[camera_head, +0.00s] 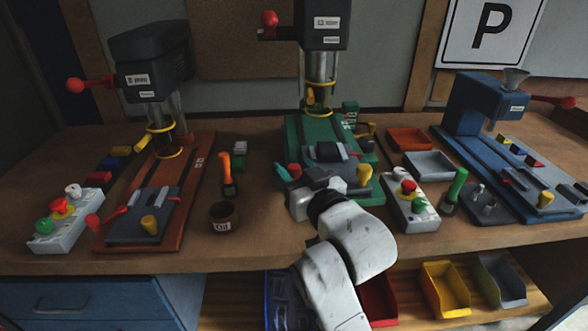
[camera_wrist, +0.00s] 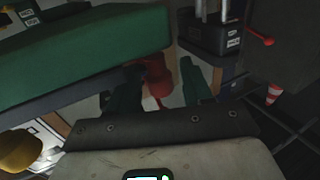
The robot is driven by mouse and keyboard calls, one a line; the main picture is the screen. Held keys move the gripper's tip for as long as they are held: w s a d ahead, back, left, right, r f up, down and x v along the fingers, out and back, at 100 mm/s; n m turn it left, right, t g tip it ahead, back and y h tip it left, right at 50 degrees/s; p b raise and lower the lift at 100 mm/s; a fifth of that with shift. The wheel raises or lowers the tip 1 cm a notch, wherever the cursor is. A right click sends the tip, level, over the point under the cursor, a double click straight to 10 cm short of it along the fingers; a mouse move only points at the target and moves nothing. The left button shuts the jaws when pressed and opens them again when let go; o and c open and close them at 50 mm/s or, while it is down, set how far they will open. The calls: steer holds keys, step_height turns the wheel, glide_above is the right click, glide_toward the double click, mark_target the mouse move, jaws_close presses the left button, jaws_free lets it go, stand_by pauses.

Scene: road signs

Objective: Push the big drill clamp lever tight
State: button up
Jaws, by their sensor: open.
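The green-based drill (camera_head: 300,130) stands in the middle of the bench, and I take it as the big drill. A grey clamp (camera_head: 332,152) sits on its base. The red clamp lever (camera_head: 294,170) shows small at the clamp's front left, beside my gripper (camera_head: 297,178). In the wrist view the red lever (camera_wrist: 153,76) lies between the two fingers of my gripper (camera_wrist: 160,88), beside the green base (camera_wrist: 90,60). The gripper is open. Whether a finger touches the lever I cannot tell. Part of the clamp is hidden behind my gripper.
An orange-based drill (camera_head: 190,185) stands left and a blue machine (camera_head: 480,150) right. A grey control box (camera_head: 408,205) is close to my gripper's right. A brown cup (camera_head: 224,218) and an orange-handled tool (camera_head: 226,170) are left. Bare bench lies between cup and gripper.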

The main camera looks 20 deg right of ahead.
steer(key=shift+c, duration=0.2)
jaws_close()
steer(key=shift+r, duration=0.1)
